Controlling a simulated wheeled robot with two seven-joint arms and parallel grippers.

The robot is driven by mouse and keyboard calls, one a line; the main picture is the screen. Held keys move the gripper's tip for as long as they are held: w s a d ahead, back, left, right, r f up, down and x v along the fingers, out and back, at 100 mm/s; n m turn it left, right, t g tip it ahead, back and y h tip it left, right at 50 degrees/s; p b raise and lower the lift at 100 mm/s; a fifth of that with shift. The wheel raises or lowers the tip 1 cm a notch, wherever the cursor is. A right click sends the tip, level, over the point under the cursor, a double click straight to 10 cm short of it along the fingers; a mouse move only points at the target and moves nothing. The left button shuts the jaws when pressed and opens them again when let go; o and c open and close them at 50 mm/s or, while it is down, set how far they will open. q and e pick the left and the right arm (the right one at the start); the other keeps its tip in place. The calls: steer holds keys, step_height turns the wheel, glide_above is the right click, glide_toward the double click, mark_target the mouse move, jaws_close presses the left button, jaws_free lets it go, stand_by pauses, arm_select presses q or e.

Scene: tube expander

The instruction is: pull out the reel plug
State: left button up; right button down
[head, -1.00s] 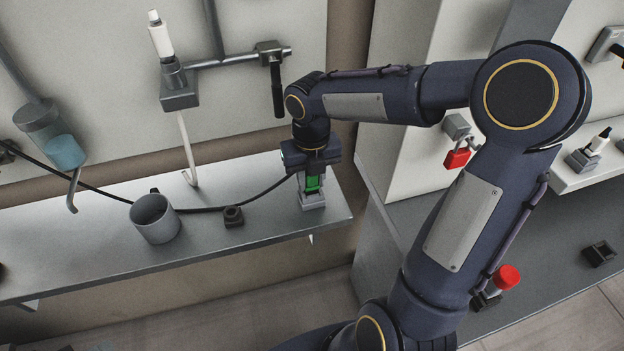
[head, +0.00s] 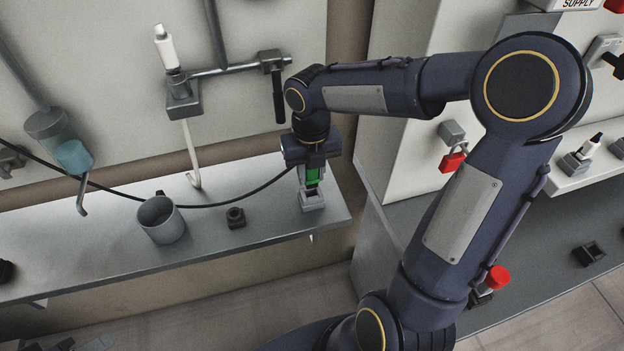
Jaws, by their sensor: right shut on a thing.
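The reel plug (head: 313,174) is green, with a black cable running from it to the left across the shelf. My right gripper (head: 312,165) points down and is shut on the plug. The plug is above a grey socket block (head: 312,203) near the shelf's right end. The dark opening of the block shows just under the plug; I cannot tell whether the plug's lower tip is fully clear of it. My left gripper cannot be made out.
A grey mug (head: 160,222) and a small dark nut-like block (head: 236,217) stand on the shelf (head: 95,240). A white hook (head: 191,160) hangs behind. A red padlock (head: 453,161) and a red-capped knob (head: 497,277) are to the right.

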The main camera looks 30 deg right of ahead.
steer(key=shift+r+p, duration=2.1)
steer(key=shift+r, duration=0.2)
